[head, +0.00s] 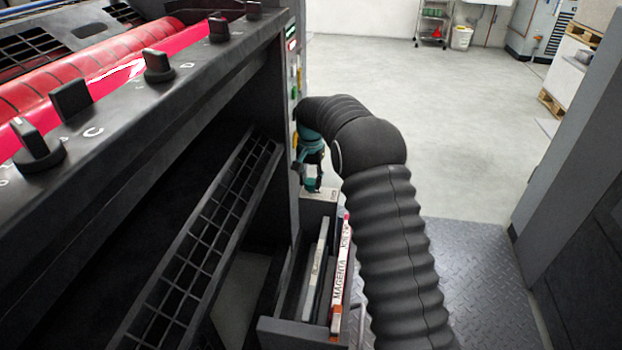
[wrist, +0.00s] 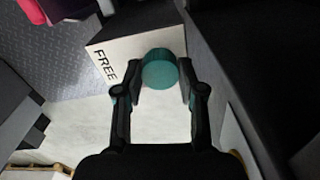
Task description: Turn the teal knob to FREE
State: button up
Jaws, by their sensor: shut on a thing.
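The teal knob (wrist: 160,70) is a round, ribbed cap on a pale plate (wrist: 122,52) in the wrist view. The word FREE (wrist: 104,66) is printed on the plate, left of the knob. My gripper (wrist: 161,72) has one finger on each side of the knob and is shut on it. The knob's pointer, if any, cannot be made out. In the head view my gripper (head: 312,184) reaches down at the pale plate (head: 321,195) beside the press end; the knob itself cannot be told apart there from the gripper's teal parts.
The dark press frame (head: 283,190) stands close left of my gripper, with several black knobs along its top rail (head: 200,62). Below the plate is an open tray (head: 300,332) holding upright boards, one marked MAGENTA (head: 340,280). Open floor (head: 440,110) lies to the right.

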aim_at(311, 181)
jog(key=o, duration=1.1)
jog(key=shift+o, duration=0.2)
jog(key=shift+r, duration=0.1)
notch_tip(311, 181, up, 12)
